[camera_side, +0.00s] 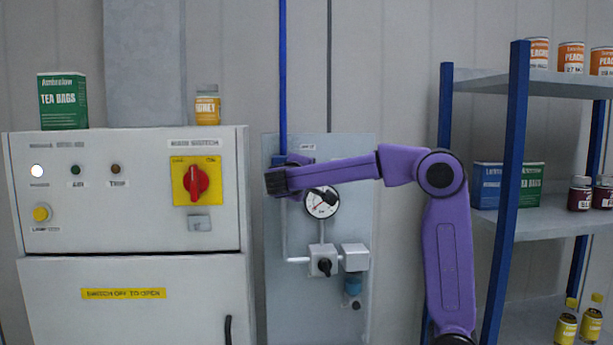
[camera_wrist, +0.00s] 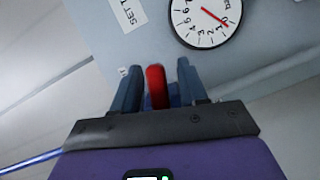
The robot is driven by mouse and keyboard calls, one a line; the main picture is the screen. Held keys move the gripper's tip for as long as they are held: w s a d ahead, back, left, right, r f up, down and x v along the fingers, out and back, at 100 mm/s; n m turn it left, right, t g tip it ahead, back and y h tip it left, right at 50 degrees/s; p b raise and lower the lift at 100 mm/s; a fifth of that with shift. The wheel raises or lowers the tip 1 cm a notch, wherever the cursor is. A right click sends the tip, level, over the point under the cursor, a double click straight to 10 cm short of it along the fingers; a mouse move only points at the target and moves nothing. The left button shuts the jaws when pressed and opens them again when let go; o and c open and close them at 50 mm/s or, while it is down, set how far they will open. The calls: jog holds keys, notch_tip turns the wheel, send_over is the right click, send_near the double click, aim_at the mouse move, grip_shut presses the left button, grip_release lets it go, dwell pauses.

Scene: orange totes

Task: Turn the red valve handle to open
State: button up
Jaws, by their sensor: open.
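The red valve handle (camera_wrist: 156,88) shows in the wrist view as a rounded red bar standing upright in the picture. My gripper (camera_wrist: 158,76) is open, with one finger on each side of the handle. A narrow gap shows on either side, and I cannot tell whether a finger touches it. In the side view my gripper (camera_side: 277,182) is at the upper left of the grey panel, in front of the blue pipe's lower end. The red handle is hidden there behind my gripper and wrist.
A round gauge (camera_side: 322,203) sits close to my gripper on the panel (camera_side: 350,155); black-knobbed fittings (camera_side: 324,261) are below. Left stands a cabinet (camera_side: 120,220) with a red switch (camera_side: 196,181) on a yellow plate. Blue-framed shelves (camera_side: 515,150) with goods stand right.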

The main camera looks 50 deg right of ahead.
grip_shut()
jog(key=shift+w+a+f+m+y, duration=0.1)
jog(key=shift+f+m+y, duration=0.25)
jog(key=shift+m, duration=0.25)
grip_release()
jog(key=v, duration=1.7)
jog(key=shift+a, duration=0.2)
jog(key=shift+f, duration=0.1)
